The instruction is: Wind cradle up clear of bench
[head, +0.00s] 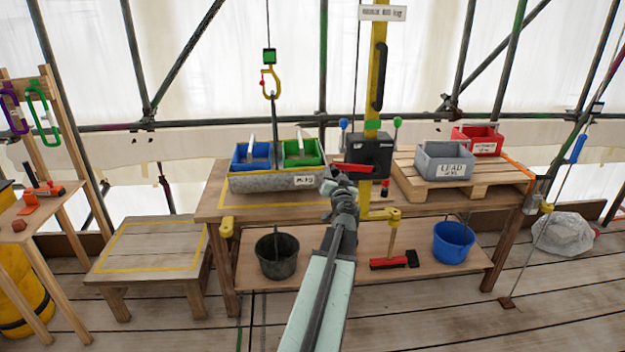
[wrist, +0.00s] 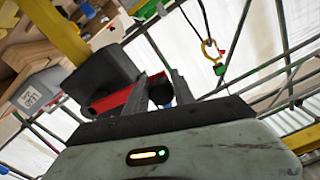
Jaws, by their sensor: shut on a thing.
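The cradle (head: 262,184), a grey tray holding a blue bin (head: 250,157) and a green bin (head: 302,153), appears to rest on the bench (head: 215,203). A yellow hook (head: 270,82) hangs above it, with a dark upright bar between hook and cradle. The winch, a black box (head: 374,150) on a yellow post, carries a red crank arm (head: 355,168). My gripper (head: 342,180) is at the crank's left end, shut on its handle.
A grey LEAD bin (head: 445,162) and a red bin (head: 478,140) stand on a pallet at right. A low table (head: 150,245) with a yellow outline stands left. A dark bucket (head: 277,253) and blue bucket (head: 454,242) are on the lower shelf.

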